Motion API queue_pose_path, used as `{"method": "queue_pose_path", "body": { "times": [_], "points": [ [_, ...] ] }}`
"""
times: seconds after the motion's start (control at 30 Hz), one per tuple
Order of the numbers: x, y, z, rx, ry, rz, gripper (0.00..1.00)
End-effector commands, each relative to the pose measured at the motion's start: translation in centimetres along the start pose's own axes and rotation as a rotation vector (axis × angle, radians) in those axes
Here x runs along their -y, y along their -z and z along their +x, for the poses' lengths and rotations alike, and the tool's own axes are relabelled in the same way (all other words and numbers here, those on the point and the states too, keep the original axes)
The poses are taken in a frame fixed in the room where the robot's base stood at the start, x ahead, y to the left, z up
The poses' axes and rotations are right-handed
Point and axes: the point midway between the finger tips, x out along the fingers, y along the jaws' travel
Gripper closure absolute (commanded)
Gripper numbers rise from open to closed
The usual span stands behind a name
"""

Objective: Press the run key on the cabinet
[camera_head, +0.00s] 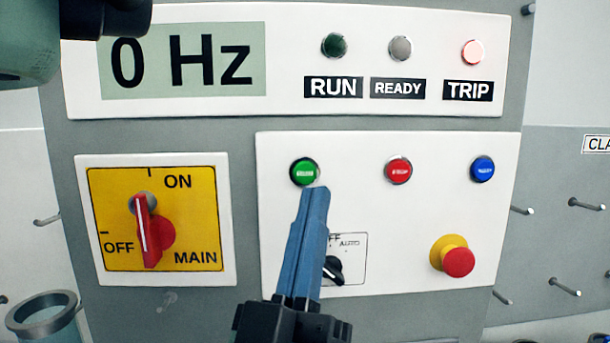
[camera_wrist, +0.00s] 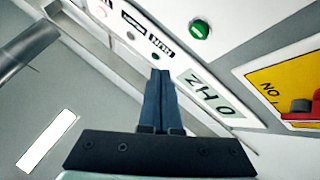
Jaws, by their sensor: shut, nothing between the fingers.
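The cabinet's green key (camera_head: 304,171) is a round button at the upper left of the white lower panel (camera_head: 350,143). Its small white marking is too small to read. It also shows in the wrist view as a green button (camera_wrist: 201,28) at the top. My gripper (camera_head: 315,191) has its blue fingers shut and empty. In the head view the fingertips are just below and right of the green key; I cannot tell the gap in depth. In the wrist view the fingertips (camera_wrist: 161,72) appear apart from the green button, left and below it.
The display (camera_head: 182,60) reads 0 Hz. The TRIP lamp (camera_head: 472,52) is pale pink; the RUN lamp (camera_head: 334,46) is dark green. A red key (camera_head: 398,170), blue key (camera_head: 483,169) and red mushroom button (camera_head: 458,262) are right. My fingers partly cover the selector (camera_head: 334,269).

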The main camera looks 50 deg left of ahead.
Motion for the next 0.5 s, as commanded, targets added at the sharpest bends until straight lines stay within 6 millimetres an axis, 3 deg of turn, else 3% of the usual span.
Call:
{"method": "queue_pose_path", "body": {
  "times": [0.5],
  "points": [
    [3.2,-3.3,4.3,0.000,0.000,0.001,1.00]
  ]
}}
